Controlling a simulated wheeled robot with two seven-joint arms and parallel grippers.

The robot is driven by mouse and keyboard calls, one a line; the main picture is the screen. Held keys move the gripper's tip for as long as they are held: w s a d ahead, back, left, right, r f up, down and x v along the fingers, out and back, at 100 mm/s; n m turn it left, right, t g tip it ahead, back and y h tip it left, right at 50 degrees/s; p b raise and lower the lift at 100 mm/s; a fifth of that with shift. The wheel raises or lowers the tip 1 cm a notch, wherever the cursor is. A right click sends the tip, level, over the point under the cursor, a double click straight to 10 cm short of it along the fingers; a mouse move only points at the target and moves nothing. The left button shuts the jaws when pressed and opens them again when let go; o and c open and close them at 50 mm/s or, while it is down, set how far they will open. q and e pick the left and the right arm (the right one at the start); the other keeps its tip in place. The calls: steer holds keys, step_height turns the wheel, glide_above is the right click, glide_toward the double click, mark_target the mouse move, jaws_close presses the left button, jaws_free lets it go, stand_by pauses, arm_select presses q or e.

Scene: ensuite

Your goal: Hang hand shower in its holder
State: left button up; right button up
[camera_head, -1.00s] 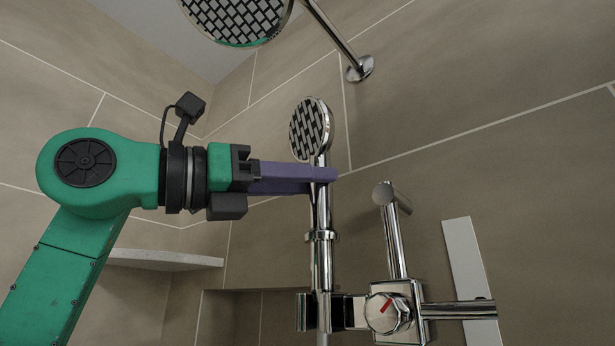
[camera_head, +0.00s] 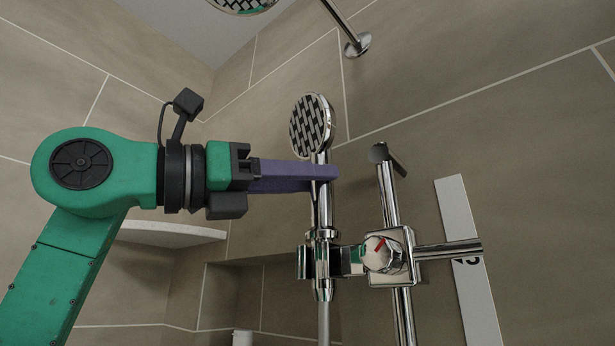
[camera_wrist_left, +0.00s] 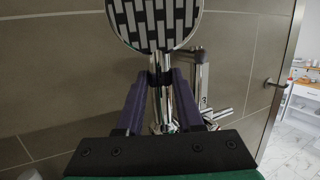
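The hand shower (camera_head: 313,127) has a round chrome head with a dark patterned face and stands nearly upright. My left gripper (camera_head: 325,173), with purple fingers, is shut on its handle just below the head. In the left wrist view the fingers lie on both sides of the handle, below the hand shower head (camera_wrist_left: 155,22). The chrome holder (camera_head: 304,262) is around or against the handle's lower part, with the handle's collar at its top. The handle's end shows below it; the exact seating cannot be told. My right gripper is not in view.
The holder joins a slider with a red-marked knob (camera_head: 384,253) on a chrome rail (camera_head: 388,195). A hose (camera_head: 323,325) hangs below. An overhead shower (camera_head: 240,4) is above. A corner shelf (camera_head: 170,233) and wall niche (camera_head: 275,290) are left. A door (camera_wrist_left: 281,85) shows in the wrist view.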

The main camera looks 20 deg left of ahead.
arm_select(q)
steer(key=o, duration=0.5)
steer(key=shift+s, duration=0.1)
steer(key=v, duration=0.1)
steer(key=b+v, duration=0.1)
steer(key=v, duration=0.1)
steer(key=b+v, duration=0.1)
steer(key=shift+s+a+f, duration=0.15)
steer(key=shift+a+f, duration=0.1)
steer(key=shift+f, duration=0.1)
steer(key=b+v, duration=0.1)
steer(key=v, duration=0.9)
steer(key=shift+r+b, duration=0.2)
steer(key=shift+b, duration=0.2)
